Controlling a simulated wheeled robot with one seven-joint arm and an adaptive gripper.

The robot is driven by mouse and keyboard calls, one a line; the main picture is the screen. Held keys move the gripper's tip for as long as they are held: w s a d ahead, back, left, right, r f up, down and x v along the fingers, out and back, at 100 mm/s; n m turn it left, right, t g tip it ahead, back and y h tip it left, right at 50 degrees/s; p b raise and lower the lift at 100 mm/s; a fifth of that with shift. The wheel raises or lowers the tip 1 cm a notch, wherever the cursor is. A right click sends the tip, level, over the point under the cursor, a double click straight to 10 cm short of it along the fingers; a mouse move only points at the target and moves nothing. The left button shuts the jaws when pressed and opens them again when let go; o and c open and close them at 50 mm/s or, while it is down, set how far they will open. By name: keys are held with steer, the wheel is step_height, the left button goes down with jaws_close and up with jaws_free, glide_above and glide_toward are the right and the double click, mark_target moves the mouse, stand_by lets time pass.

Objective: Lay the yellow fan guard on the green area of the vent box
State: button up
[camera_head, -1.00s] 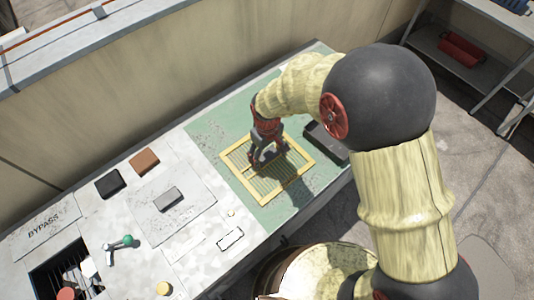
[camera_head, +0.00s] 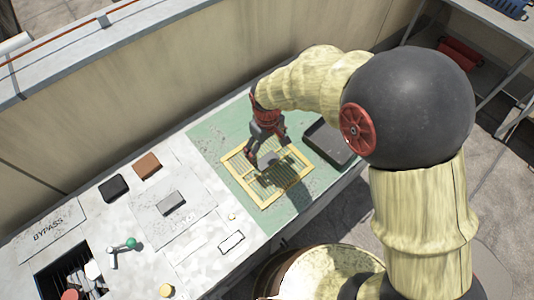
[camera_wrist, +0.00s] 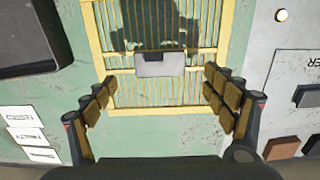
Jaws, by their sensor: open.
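The yellow fan guard (camera_head: 292,187), a square frame with thin bars, lies flat on the green area (camera_head: 213,141) of the vent box (camera_head: 190,252). In the wrist view the guard (camera_wrist: 226,48) has green (camera_wrist: 72,95) showing on both sides, and a grey plate (camera_wrist: 160,64) sits on its bars. My gripper (camera_head: 268,155) is above the guard, fingers pointing down. In the wrist view my gripper (camera_wrist: 160,105) has its fingers spread wide with nothing between them. It appears apart from the guard.
A dark tray (camera_head: 330,140) stands at the right of the green area. Black (camera_head: 113,188) and brown (camera_head: 147,166) blocks and a grey block (camera_head: 171,203) lie on the left. A green-knobbed lever (camera_head: 130,243) stands near an open grille (camera_head: 70,275). A wall runs behind.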

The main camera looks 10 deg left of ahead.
steer(key=s+d+r+m+t+p, duration=0.1)
steer(key=d+r+m, duration=0.1)
steer(key=d+r, duration=0.7)
steer(key=s+d+r+m+t, duration=0.1)
steer(key=d+r+m, duration=0.3)
steer(key=r, duration=0.8)
steer(key=s+d+r+m+t, duration=0.1)
steer(key=s+d+r+m, duration=0.1)
steer(key=s+d, duration=0.4)
steer(key=s+d+r+m+t, duration=0.2)
steer(key=s+d+r, duration=0.3)
steer(key=d, duration=0.3)
steer(key=shift+s+r+t, duration=0.25)
steer(key=shift+s+t, duration=0.05)
steer(key=shift+s, duration=0.45)
